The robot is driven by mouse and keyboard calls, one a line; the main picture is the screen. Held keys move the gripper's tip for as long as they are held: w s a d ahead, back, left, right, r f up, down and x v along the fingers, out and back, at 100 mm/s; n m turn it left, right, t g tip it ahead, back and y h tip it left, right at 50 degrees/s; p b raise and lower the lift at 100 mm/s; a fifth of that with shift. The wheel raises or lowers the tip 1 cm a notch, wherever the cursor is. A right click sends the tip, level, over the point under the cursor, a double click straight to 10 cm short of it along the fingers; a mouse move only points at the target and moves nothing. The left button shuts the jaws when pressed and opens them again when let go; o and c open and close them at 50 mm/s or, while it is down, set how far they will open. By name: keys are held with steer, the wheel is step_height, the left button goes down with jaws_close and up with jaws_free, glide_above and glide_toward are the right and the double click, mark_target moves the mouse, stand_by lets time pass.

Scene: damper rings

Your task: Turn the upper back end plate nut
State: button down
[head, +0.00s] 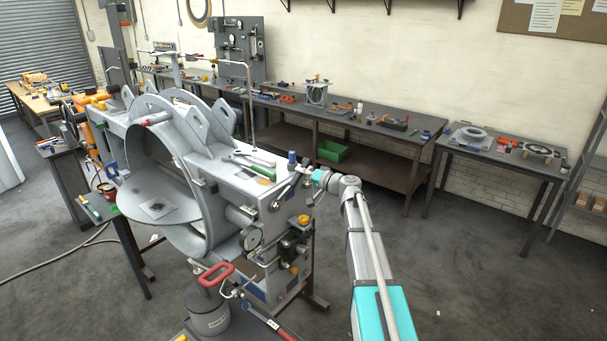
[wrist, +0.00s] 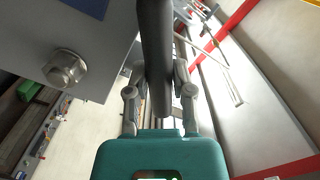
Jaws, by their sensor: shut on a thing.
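My gripper (wrist: 160,92) is shut on a thick dark grey bar (wrist: 156,40), which runs between its two fingers in the wrist view. The bar's upper end leaves the picture, so I cannot tell what it joins. To its left, a hex nut (wrist: 64,68) sits on a grey plate (wrist: 105,58), apart from my fingers. In the head view, my gripper (head: 308,171) is at the right end of the large grey ring machine (head: 215,150), close to its end plate. The nut is too small to make out there.
A gauge (head: 252,238) and valve fittings crowd the machine's front right. Green-handled tools (head: 262,170) lie on its top. A long workbench (head: 375,128) stands along the back wall.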

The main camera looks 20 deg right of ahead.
steer(key=shift+c, duration=2)
jaws_free()
steer(key=c, duration=0.4)
